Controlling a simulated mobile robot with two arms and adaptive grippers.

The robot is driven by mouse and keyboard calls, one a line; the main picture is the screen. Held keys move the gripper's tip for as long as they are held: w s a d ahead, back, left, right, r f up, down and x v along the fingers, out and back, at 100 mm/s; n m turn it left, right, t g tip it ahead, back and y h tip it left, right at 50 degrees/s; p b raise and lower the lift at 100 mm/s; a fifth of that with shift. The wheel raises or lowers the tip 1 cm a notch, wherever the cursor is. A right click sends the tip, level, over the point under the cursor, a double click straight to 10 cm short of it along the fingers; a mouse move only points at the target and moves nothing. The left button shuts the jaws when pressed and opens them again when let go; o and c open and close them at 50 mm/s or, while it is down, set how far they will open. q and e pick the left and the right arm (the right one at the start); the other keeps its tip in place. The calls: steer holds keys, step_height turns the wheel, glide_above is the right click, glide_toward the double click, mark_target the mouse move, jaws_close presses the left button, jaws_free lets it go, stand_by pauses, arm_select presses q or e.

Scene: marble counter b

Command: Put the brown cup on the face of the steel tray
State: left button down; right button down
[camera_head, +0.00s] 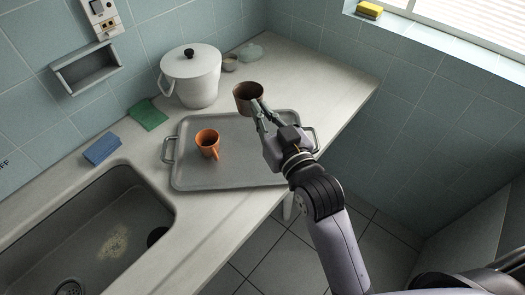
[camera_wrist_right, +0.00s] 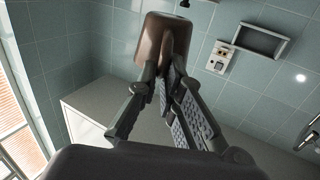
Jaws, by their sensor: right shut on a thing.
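The brown cup (camera_head: 248,97) is in my right gripper (camera_head: 262,112), whose fingers are shut on it. In the head view it appears upright, over the far edge of the steel tray (camera_head: 240,172); its exact height above the tray is hard to tell. In the right wrist view the brown cup (camera_wrist_right: 165,42) sits between the fingertips (camera_wrist_right: 163,72). The grey tray lies flat on the counter with a handle at each end. My left gripper is not in view.
An orange mug (camera_head: 207,142) stands on the tray's left part. A white lidded pot (camera_head: 191,77), a small bowl (camera_head: 230,63), a green cloth (camera_head: 149,114) and a blue sponge (camera_head: 102,149) are on the counter. The sink (camera_head: 60,225) is at left. The tray's middle is bare.

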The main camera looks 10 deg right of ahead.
step_height(320, 180, down, 14)
steer(key=shift+a+b, duration=0.1)
steer(key=shift+b, duration=0.25)
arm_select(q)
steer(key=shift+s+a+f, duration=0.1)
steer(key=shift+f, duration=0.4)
arm_select(e)
steer(key=shift+f, duration=2.1)
steer(key=shift+s+f, duration=0.1)
steer(key=shift+f, duration=0.05)
steer(key=c, duration=1.7)
jaws_free()
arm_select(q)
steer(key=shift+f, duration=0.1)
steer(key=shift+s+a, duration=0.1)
